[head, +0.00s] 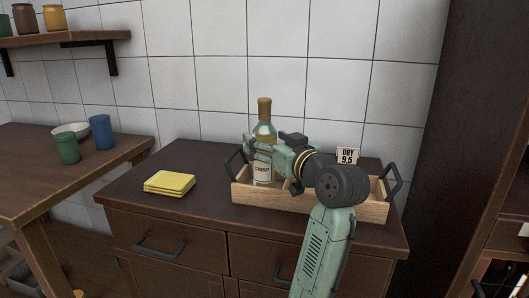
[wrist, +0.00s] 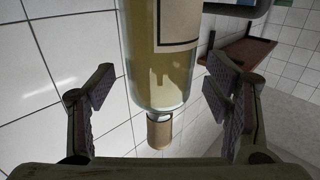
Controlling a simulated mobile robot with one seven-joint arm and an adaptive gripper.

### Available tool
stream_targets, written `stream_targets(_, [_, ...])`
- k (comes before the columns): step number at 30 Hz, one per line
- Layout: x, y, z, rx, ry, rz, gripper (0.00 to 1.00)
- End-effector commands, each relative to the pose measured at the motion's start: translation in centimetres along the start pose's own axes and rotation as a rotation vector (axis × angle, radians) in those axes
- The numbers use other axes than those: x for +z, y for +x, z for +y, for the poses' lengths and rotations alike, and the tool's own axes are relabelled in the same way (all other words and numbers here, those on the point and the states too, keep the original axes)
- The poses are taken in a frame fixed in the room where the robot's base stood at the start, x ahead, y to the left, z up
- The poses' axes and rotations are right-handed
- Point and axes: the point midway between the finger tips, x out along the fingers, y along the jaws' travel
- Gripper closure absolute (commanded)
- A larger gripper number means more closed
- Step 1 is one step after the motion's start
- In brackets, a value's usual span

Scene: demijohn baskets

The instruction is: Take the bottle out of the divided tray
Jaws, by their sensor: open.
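The bottle (head: 264,130) is clear with pale yellow contents, a cork-coloured cap and a white label. It stands upright in the left part of the divided tray (head: 330,204), a wooden one with black end handles. My gripper (head: 262,146) is at the bottle's upper body, coming from the right. In the wrist view, which is upside down, my gripper (wrist: 160,88) is open. Its two fingers stand on either side of the bottle (wrist: 162,70), with visible gaps. My arm hides much of the tray's inside, and its dividers cannot be made out.
A small sign (head: 347,156) reading "DRY 9.5" shows at the tray's back. Folded yellow cloths (head: 170,183) lie left of the tray on the dark cabinet top (head: 215,165), with bare surface between. A side table (head: 100,168) holds green and blue cups and a bowl. A tiled wall stands behind.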

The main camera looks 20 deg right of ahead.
Motion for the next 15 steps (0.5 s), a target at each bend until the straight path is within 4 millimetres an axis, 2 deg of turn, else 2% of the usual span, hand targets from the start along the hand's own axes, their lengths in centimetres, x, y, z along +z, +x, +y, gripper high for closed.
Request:
stream_targets(4, [-0.01, 1.44, 0.0, 0.0, 0.0, -0.001, 0.28])
stream_targets(11, [0.08, 1.58, 0.0, 0.001, -0.001, 0.0, 0.28])
stream_targets(15, [0.07, 1.57, 0.0, 0.001, 0.0, 0.0, 0.37])
